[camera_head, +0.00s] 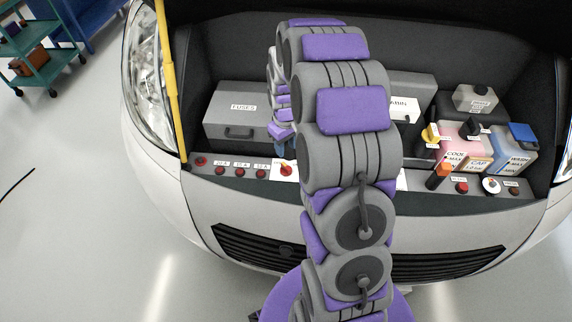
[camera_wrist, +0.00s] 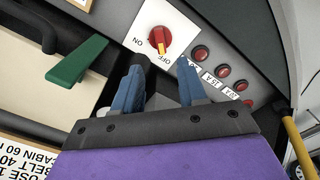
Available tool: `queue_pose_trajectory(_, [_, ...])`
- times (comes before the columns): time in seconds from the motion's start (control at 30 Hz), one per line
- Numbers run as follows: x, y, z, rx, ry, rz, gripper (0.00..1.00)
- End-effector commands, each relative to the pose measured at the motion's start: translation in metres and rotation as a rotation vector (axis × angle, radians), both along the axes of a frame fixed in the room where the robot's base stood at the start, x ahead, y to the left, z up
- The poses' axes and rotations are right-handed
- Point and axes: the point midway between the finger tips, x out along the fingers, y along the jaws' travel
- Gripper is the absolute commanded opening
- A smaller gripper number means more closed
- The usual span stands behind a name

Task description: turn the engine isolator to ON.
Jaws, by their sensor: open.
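The engine isolator is a red rotary knob (camera_wrist: 160,37) on a white plate marked ON and OFF. Its yellow pointer is at the OFF mark in the wrist view. In the head view the red knob (camera_head: 286,170) sits on the front panel, just left of my arm. My gripper (camera_wrist: 160,84) is open and empty, its two blue fingers pointing toward the plate from the OFF side. The fingertips appear apart from the knob. In the head view my gripper (camera_head: 283,138) is partly hidden by my arm, above the knob.
Red buttons (camera_head: 240,172) line the panel to the left. A grey FUSES box (camera_head: 238,104) stands behind them. A green lever (camera_wrist: 80,60) shows in the wrist view. A yellow rod (camera_head: 167,75) rises at left. Coolant (camera_head: 461,145) and wash (camera_head: 512,150) bottles stand at right.

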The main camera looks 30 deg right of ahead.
Motion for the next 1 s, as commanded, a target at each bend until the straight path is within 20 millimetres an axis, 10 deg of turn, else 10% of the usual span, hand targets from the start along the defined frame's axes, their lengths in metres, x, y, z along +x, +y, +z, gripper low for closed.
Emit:
queue_pose_trajectory(0.5, [-0.002,0.000,-0.087,0.001,0.002,-0.001,0.41])
queue_pose_trajectory(1.0, [-0.001,0.000,-0.096,0.000,0.000,0.000,0.36])
